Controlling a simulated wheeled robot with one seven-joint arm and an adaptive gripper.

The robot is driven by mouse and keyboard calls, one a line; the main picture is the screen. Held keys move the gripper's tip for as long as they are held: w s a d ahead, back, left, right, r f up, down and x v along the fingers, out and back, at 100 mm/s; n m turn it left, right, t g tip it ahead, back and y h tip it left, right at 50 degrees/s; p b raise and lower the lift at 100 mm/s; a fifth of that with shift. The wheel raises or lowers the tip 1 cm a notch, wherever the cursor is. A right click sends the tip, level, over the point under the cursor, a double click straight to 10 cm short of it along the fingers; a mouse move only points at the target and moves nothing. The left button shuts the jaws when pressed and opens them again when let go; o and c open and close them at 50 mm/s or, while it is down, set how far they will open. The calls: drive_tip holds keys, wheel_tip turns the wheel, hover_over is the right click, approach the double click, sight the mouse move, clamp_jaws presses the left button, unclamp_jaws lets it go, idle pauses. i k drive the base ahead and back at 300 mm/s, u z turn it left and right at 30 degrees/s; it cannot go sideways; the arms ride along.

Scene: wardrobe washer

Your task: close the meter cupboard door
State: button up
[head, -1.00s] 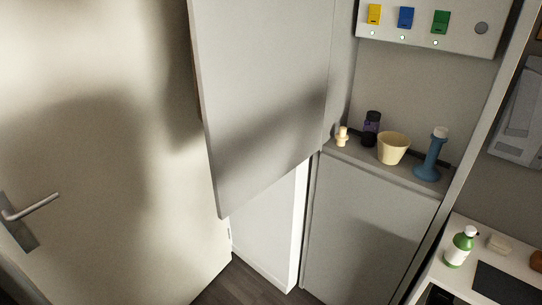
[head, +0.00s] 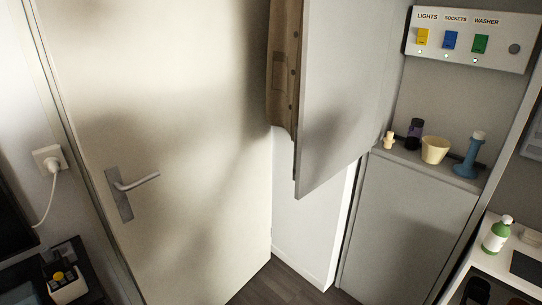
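The meter cupboard door (head: 345,95) is a grey panel in the upper middle of the head view. It stands swung open, hinged on its right side by the cupboard. The open cupboard shows a switch panel (head: 470,62) with yellow, blue and green switches labelled LIGHTS, SOCKETS and WASHER. My gripper is not in view.
A cream room door (head: 170,110) with a lever handle (head: 128,190) is on the left. A white counter with a green bottle (head: 496,235) is at lower right. Dark floor (head: 275,285) shows at bottom centre.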

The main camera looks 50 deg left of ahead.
sight(346, 43)
drive_tip(key=u, duration=0.05)
drive_tip(key=k, duration=0.2)
drive_tip(key=u, duration=0.85)
